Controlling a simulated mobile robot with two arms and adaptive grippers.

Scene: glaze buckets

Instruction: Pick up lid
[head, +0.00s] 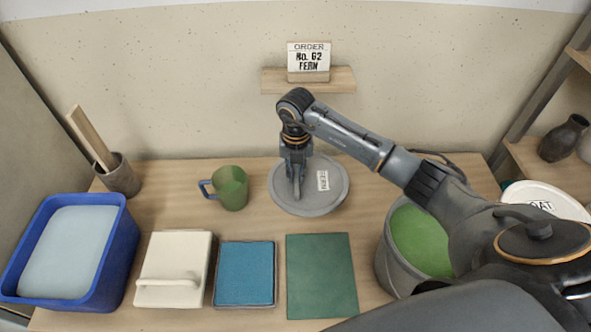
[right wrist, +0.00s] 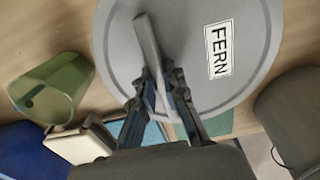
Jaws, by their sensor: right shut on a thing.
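A round grey lid (head: 330,200) with a white label is at the back middle of the table. In the right wrist view, the lid (right wrist: 250,85) fills the upper part and its label (right wrist: 218,50) reads FERN. A raised bar handle (right wrist: 147,42) stands on it. My right gripper (head: 297,185) reaches down over the lid's left part and is shut on the handle; the fingers (right wrist: 163,82) show at the handle's near end. I cannot tell whether the lid touches the table. My left gripper is not in view.
An open bucket (head: 385,262) of green glaze stands at right under my arm, near a white OAT lid (head: 556,203). A green mug (head: 232,188) is left of the lid.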

